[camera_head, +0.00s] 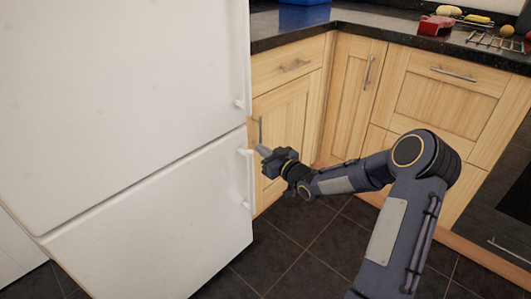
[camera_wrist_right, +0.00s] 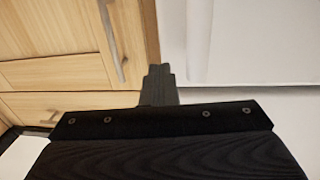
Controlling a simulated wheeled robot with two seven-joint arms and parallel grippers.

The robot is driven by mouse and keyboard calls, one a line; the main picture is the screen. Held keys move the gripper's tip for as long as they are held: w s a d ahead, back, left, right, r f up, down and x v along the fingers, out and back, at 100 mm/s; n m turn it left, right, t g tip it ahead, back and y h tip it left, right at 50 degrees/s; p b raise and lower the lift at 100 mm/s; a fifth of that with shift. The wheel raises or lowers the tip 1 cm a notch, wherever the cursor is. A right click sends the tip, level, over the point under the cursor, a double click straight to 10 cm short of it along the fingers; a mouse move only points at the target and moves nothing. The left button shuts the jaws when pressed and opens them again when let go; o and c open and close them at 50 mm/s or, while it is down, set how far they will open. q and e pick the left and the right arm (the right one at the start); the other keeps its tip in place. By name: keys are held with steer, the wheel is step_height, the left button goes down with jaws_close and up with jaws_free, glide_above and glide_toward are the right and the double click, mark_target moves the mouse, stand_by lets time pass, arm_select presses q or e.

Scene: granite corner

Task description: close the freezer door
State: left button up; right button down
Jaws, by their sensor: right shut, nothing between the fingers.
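The freezer door (camera_head: 150,230) is the lower white door of the tall fridge in the head view. It looks flush with the upper door (camera_head: 120,100), with only a thin seam between them and no open gap visible. Its white handle (camera_head: 247,180) runs down the right edge. My right gripper (camera_head: 263,151) is just right of the handle's upper end, fingers together and pointing toward it. Whether it touches cannot be told. In the right wrist view the shut fingers (camera_wrist_right: 160,85) are in front of the boundary between wood cabinets and white fridge surface (camera_wrist_right: 260,45). My left gripper is out of view.
Wooden cabinets (camera_head: 345,95) stand close behind and right of my right gripper, under a dark countertop (camera_head: 380,28). A red object (camera_head: 434,25), a blue container (camera_head: 303,2) and racks lie on top. Dark tiled floor (camera_head: 300,255) is clear.

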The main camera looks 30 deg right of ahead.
steer(key=d+p+v, duration=0.1)
steer(key=p+v, duration=0.1)
steer(key=v, duration=0.8)
steer(key=shift+w, duration=0.2)
